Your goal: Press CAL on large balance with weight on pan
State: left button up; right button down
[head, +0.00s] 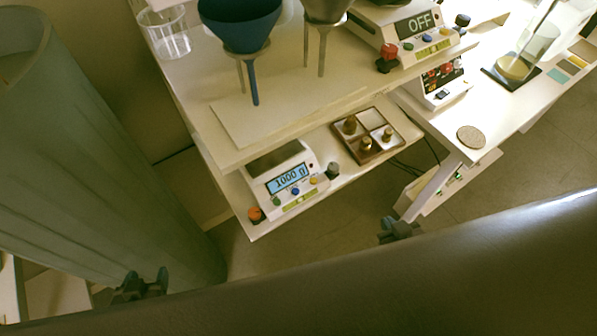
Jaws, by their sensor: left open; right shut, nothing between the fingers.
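A white balance (286,180) stands on the lower shelf, its lit blue display (288,179) reading 1000 g. Green, blue and yellow buttons line its front; their labels are too small to read. The upper shelf partly hides its pan, so I cannot tell whether a weight is on it. A second balance (413,31) on the upper shelf reads OFF. A wooden tray (366,157) holds brass weights right of the lower balance. My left gripper (139,286) is open and empty, low at left. My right gripper (401,231) is shut and empty, right of the lower balance, apart from it.
The upper shelf (225,150) overhangs the lower shelf (247,222). A blue funnel (240,22) on a stand and a glass beaker (166,35) are above. A side table (480,116) at right holds a flask (518,62) and a round cork-coloured disc (471,137).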

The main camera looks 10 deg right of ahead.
pick_arm(q)
jog(key=shift+s+f, duration=0.15)
jog(key=shift+s, duration=0.15)
jog(key=shift+w, duration=0.1)
dwell(0.5)
